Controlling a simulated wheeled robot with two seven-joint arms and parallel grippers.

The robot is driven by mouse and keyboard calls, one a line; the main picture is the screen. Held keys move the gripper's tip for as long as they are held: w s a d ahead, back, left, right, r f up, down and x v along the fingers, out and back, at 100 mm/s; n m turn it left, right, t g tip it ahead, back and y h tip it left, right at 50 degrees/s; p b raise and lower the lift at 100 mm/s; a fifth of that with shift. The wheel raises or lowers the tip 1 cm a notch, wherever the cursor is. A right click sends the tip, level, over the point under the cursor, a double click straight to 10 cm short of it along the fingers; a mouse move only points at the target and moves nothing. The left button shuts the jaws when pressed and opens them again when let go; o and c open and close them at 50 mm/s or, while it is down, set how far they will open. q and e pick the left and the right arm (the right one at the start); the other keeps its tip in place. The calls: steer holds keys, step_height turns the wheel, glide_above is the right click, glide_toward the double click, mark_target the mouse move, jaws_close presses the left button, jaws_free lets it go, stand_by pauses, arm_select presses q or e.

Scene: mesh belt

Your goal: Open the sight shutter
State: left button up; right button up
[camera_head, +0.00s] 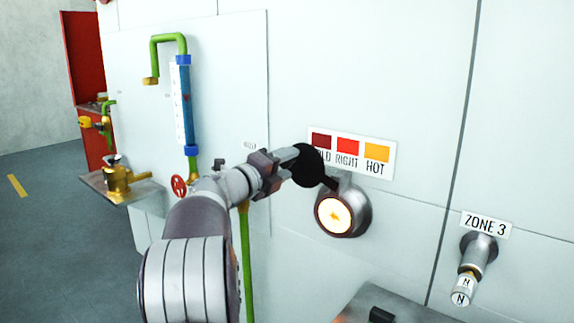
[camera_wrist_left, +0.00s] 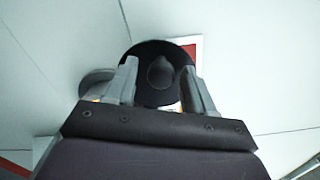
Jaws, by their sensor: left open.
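The sight shutter is a black round disc (camera_head: 309,168) on a short black arm, at the upper left of the sight port (camera_head: 336,215). The port's round glass glows yellow-orange and shows uncovered inside its grey metal housing. My left gripper (camera_head: 294,158) is at the disc's left side in the head view. In the left wrist view the black disc (camera_wrist_left: 160,97) with a small central knob (camera_wrist_left: 160,73) lies between the two spread fingers (camera_wrist_left: 160,78). I cannot tell whether a finger touches the disc. My right gripper is not in view.
A colour label (camera_head: 348,153) sits above the port, partly hidden by the disc. To the right is a ZONE 3 fitting (camera_head: 478,256). To the left are a blue gauge tube (camera_head: 183,105), green pipes, a red handwheel (camera_head: 179,186) and a brass valve (camera_head: 117,178).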

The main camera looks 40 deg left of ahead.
arm_select(q)
steer(key=s, duration=1.1)
steer(key=shift+s, duration=0.4)
